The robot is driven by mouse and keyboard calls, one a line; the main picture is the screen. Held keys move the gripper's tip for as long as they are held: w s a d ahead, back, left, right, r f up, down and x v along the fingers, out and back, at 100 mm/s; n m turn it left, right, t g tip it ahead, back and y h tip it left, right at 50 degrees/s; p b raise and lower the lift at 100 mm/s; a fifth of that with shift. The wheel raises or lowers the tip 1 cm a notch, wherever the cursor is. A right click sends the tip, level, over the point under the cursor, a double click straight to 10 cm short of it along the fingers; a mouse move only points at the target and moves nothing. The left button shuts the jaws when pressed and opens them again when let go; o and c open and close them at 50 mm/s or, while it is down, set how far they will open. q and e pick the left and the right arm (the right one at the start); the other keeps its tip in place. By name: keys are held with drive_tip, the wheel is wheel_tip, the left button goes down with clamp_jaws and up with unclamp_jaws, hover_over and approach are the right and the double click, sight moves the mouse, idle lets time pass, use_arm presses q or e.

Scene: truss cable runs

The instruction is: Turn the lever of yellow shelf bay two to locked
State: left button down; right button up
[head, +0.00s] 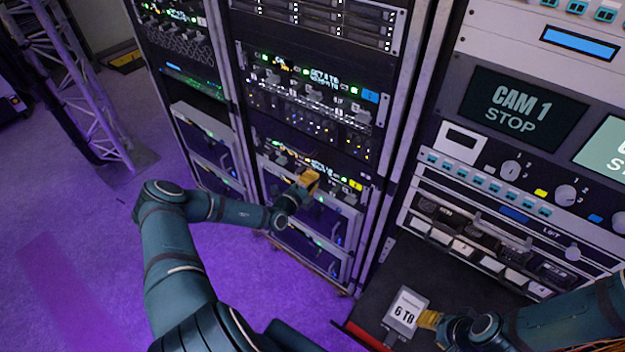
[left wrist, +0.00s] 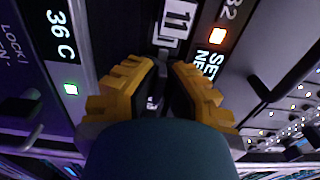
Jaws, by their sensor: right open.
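A shelf with a yellow tag (head: 355,185) sits low in the middle rack, below a shelf with a blue tag. My left gripper (head: 312,178) is at the front of this yellow-tagged shelf and covers part of it. In the left wrist view the yellow fingers (left wrist: 162,75) stand on both sides of a dark, narrow part, perhaps a lever (left wrist: 154,92); contact is unclear. Beyond the fingertips is a white label (left wrist: 177,18) reading 11. Bay numbers and the lever's setting are not readable.
A green light (left wrist: 70,88) and an orange light (left wrist: 217,35) glow beside the left fingers. A control console (head: 500,210) with a CAM 1 STOP screen (head: 521,107) stands right. A truss (head: 75,80) stands at far left; purple floor lies clear before the racks.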

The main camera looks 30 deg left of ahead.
use_arm(q)
drive_tip(key=c, duration=1.1)
unclamp_jaws()
drive_tip(key=shift+d, duration=0.1)
drive_tip(key=s+a, duration=0.1)
drive_tip(key=s, duration=1.1)
